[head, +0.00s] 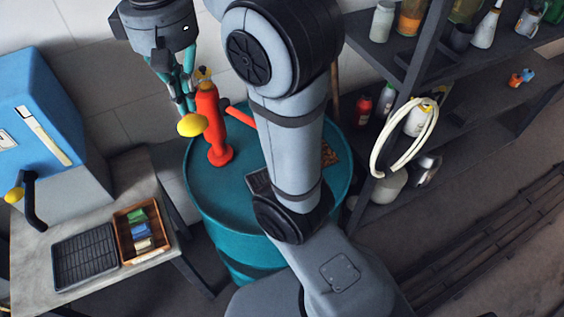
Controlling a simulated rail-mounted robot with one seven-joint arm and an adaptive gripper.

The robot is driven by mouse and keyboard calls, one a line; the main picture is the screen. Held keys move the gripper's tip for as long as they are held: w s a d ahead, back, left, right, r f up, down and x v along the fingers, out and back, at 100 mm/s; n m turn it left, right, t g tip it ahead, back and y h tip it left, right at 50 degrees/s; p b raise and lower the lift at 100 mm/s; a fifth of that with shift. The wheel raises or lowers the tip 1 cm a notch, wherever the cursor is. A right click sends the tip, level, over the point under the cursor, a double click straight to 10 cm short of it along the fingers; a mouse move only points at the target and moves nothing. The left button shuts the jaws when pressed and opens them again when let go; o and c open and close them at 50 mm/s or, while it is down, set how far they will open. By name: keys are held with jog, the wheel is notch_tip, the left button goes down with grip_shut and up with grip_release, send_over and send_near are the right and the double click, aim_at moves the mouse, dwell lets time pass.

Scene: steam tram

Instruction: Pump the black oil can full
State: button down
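A red hand pump (208,112) stands upright on the lid of a teal drum (196,186). A yellow knob (192,125) sticks out at its left, and a red spout (240,116) points right, partly behind my arm. My gripper (185,104) hangs with its fingers down just left of the pump's upper part, above the yellow knob. Whether it touches the pump, and how far its fingers are apart, I cannot tell. I cannot make out the black oil can; my arm hides part of the drum lid.
At left, a bench (32,236) carries a blue machine (40,110) with a yellow-knobbed crank, a black ribbed tray (85,258) and a wooden box (148,256). Shelves (420,60) with bottles and a white hose coil (378,152) stand at right.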

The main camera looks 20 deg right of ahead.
jog(key=shift+f+b, duration=6.75)
jog(key=shift+f, duration=1.4)
notch_tip(320, 180, up, 16)
jog(key=p, duration=1.7)
jog(key=shift+r, duration=0.25)
jog(key=shift+f, duration=0.1)
